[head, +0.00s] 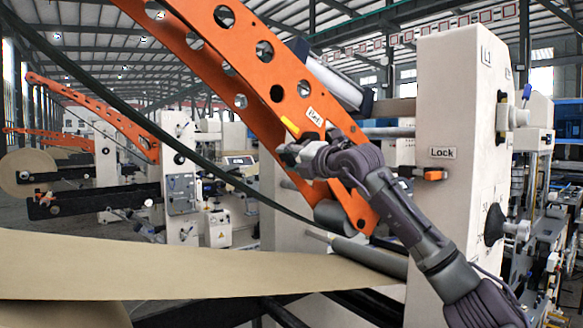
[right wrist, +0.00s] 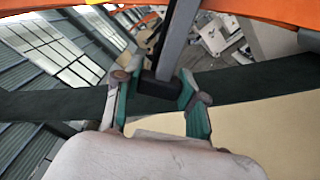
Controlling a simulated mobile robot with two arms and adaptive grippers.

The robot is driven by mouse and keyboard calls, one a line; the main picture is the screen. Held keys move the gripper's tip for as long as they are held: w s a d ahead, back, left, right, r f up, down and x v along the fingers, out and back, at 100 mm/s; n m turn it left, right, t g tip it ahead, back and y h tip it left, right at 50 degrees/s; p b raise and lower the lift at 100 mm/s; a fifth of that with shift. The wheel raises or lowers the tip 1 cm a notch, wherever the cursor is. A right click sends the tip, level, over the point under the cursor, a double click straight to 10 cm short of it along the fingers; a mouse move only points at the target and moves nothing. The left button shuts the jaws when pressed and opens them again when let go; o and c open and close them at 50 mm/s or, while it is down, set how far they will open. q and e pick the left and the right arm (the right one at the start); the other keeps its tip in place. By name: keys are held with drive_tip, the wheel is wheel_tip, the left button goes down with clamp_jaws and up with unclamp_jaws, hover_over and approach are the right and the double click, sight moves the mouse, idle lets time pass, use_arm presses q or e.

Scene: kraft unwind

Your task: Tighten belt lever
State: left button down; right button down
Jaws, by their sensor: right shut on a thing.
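My right gripper (head: 290,155) reaches up from the lower right to the lower part of the orange perforated arm (head: 270,75). In the right wrist view its fingers (right wrist: 160,92) are shut on the black end of a grey bar, the belt lever (right wrist: 181,38). The lever is mostly hidden by my gripper in the head view. The dark green belt (head: 130,108) sweeps down from the upper left and passes behind the orange arm. In the right wrist view the belt (right wrist: 255,83) crosses behind the fingers. My left gripper is out of view.
A white machine column (head: 455,80) with a Lock label (head: 442,153), an orange latch (head: 430,174) and a black knob (head: 494,225) stands to the right. Brown kraft paper (head: 180,265) spreads across the lower left. Other orange-armed machines stand behind.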

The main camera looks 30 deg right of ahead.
sight(283, 118)
drive_tip(key=shift+a+r+m+b, duration=0.4)
drive_tip(key=shift+m+b, duration=0.3)
drive_tip(key=shift+m, duration=0.1)
drive_tip(key=shift+r+m+b, duration=0.3)
drive_tip(key=shift+r+m, duration=0.05)
drive_tip(key=shift+m, duration=0.15)
drive_tip(key=r+m, duration=0.2)
drive_tip(key=shift+a+r+m, duration=0.2)
drive_tip(key=shift+a+m, duration=0.05)
drive_tip(key=shift+m, duration=0.15)
wheel_tip(283, 118, up, 3)
drive_tip(key=m, duration=0.3)
drive_tip(key=shift+d+f, duration=0.1)
drive_tip(key=shift+d+r+m+p, duration=0.35)
drive_tip(key=shift+r+m, duration=0.35)
drive_tip(key=shift+m, duration=0.5)
drive_tip(key=shift+d+r+m+p, duration=0.3)
drive_tip(key=shift+r+m, duration=0.4)
drive_tip(key=shift+m, duration=0.5)
drive_tip(key=c, duration=0.6)
unclamp_jaws()
drive_tip(key=shift+d, duration=0.1)
drive_tip(key=shift+c, duration=0.2)
drive_tip(key=shift+s, duration=0.1)
